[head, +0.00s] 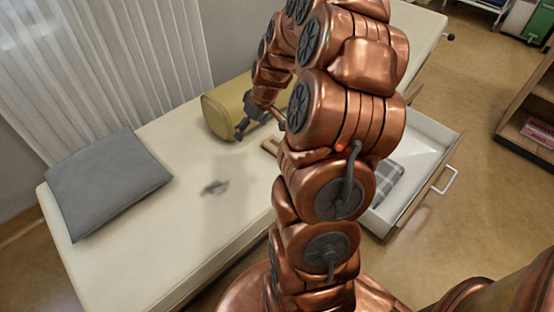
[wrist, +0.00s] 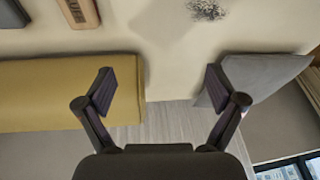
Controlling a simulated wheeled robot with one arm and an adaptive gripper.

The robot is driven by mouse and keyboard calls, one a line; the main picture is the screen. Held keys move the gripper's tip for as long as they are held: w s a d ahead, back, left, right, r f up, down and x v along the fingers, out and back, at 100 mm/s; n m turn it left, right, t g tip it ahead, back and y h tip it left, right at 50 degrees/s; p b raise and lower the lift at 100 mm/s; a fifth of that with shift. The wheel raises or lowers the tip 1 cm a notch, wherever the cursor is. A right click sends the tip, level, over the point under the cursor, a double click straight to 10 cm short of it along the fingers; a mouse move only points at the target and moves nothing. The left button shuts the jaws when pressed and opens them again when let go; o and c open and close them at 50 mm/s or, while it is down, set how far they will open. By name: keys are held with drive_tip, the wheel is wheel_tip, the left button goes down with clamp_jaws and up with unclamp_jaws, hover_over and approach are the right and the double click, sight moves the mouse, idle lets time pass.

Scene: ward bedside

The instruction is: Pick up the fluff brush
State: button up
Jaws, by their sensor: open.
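The fluff brush shows as a wooden block with dark lettering (wrist: 83,12) at the top left of the wrist view, cut off by the frame edge. In the head view a brown wooden piece (head: 269,146), apparently the brush, lies on the cream bed (head: 130,275), partly hidden behind my arm. My gripper (head: 258,124) is above the bed near the yellow bolster. Its two dark fingers stand wide apart and empty in the wrist view (wrist: 160,92). The brush is outside the space between the fingers.
The yellow bolster (head: 218,115) lies by the wall side. A grey pillow (head: 105,182) is at the left end. A dark fuzzy patch (head: 214,187) lies on the bed. An open white drawer (head: 425,140) with plaid cloth (head: 386,183) is right of my arm.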

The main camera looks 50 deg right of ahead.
drive_tip(key=m+h+b, duration=0.1)
drive_tip(key=b, duration=0.4)
hover_over(277, 145)
drive_tip(key=s, duration=0.3)
drive_tip(key=shift+t, duration=0.4)
drive_tip(key=f, duration=1.3)
drive_tip(key=shift+d+f, duration=0.15)
drive_tip(key=shift+d, duration=0.05)
drive_tip(key=shift+b+x, duration=1)
drive_tip(key=shift+x, duration=2.7)
drive_tip(key=shift+w, duration=0.15)
drive_tip(key=c, duration=1.3)
drive_tip(key=shift+r, duration=0.25)
